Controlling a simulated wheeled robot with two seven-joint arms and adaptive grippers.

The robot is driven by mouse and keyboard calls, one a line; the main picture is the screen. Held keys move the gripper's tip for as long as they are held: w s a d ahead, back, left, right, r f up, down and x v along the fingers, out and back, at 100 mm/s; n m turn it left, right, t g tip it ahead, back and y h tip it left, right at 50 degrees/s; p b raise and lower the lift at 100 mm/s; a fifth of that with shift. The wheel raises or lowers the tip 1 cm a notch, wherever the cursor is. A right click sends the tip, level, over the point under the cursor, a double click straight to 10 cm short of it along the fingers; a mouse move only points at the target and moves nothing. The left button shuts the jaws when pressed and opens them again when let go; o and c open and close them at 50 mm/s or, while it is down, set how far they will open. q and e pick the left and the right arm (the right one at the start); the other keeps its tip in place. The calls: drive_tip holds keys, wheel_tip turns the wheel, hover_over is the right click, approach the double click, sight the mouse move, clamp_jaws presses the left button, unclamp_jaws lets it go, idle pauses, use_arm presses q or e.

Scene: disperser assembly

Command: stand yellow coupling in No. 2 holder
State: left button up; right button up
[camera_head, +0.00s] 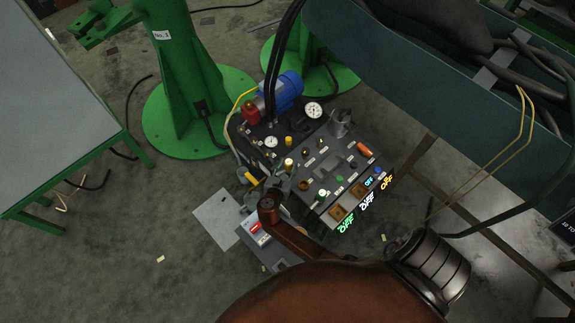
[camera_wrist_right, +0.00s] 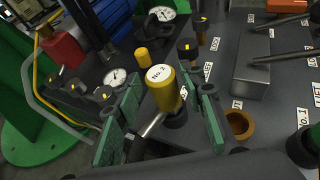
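The yellow coupling (camera_wrist_right: 163,91), with a white "No. 2" label on its top, stands slightly tilted in the right wrist view. Its lower end is at a black ring-shaped holder (camera_wrist_right: 176,119); I cannot tell how fully it is seated. In the head view it is a small yellow cylinder (camera_head: 289,164) at the panel's near left edge. My right gripper (camera_wrist_right: 160,105) has its green finger pads on either side of the coupling, with visible gaps. It is open. A metal rod shows between the pads below the coupling. My left gripper is not in view.
The control panel (camera_head: 337,164) has knobs, levers and lit ON/OFF signs close by. A brown ring (camera_wrist_right: 240,125) and a "No. 1" part sit right of the gripper. Gauges (camera_wrist_right: 115,78) and a red part (camera_wrist_right: 63,51) stand behind. A green-framed table (camera_head: 50,120) is left.

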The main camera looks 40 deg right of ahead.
drive_tip(key=shift+o, duration=0.8)
drive_tip(key=shift+s+f, duration=0.1)
drive_tip(key=shift+a, duration=0.1)
drive_tip(key=v, duration=0.7)
drive_tip(key=shift+s, duration=0.1)
